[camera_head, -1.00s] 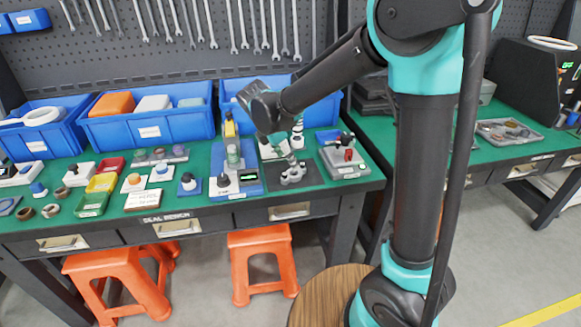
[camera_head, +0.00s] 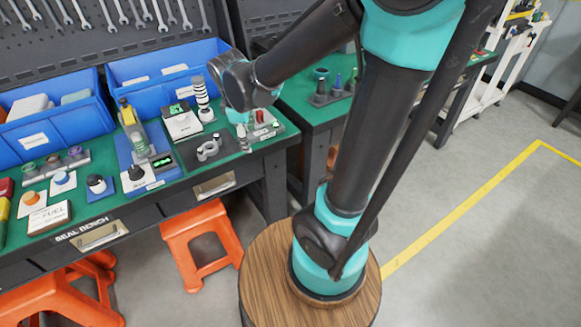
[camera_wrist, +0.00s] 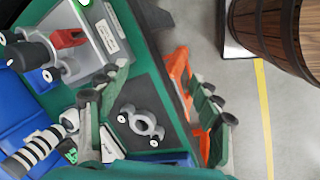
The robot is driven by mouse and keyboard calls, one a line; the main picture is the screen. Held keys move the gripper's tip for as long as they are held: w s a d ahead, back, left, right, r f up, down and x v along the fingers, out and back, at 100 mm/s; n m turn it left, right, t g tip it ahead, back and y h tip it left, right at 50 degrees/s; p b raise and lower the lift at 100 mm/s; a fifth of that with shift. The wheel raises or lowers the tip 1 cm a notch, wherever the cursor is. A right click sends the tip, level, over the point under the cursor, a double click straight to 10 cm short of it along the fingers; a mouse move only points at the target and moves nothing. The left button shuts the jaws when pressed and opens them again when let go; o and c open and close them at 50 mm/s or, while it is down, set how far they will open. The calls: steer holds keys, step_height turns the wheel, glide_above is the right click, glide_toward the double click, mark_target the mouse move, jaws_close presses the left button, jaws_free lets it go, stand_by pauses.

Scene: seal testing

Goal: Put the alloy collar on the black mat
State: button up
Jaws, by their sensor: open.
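The alloy collar (camera_head: 209,148), a grey metal ring with lugs on opposite sides, lies flat on the black mat (camera_head: 188,154) at the right part of the bench. In the wrist view the collar (camera_wrist: 142,121) shows whole, with bare black mat (camera_wrist: 138,93) around it. My gripper (camera_head: 243,136) is to the right of the collar in the head view, near the bench's right end and apart from the collar. In the wrist view my gripper (camera_wrist: 158,80) has its two fingers spread wide with nothing held between them.
A grey fixture with a red part (camera_head: 261,120) stands close beside my gripper. A black-and-white striped post (camera_head: 200,91) stands behind the mat. A blue gauge stand (camera_head: 140,150) is left of it. Orange stools (camera_head: 202,240) stand in front of the bench.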

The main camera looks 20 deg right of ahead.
steer(key=s+d+f+m, duration=0.3)
steer(key=s+d+m, duration=0.2)
steer(key=m, duration=0.2)
steer(key=s+d+f+m+t+y, duration=0.1)
steer(key=s+d+f+m, duration=0.3)
steer(key=s+d+m, duration=0.1)
steer(key=shift+s+d+m+t, duration=0.3)
steer(key=shift+s+d+m, duration=0.15)
steer(key=shift+m, duration=0.45)
steer(key=shift+a, duration=0.1)
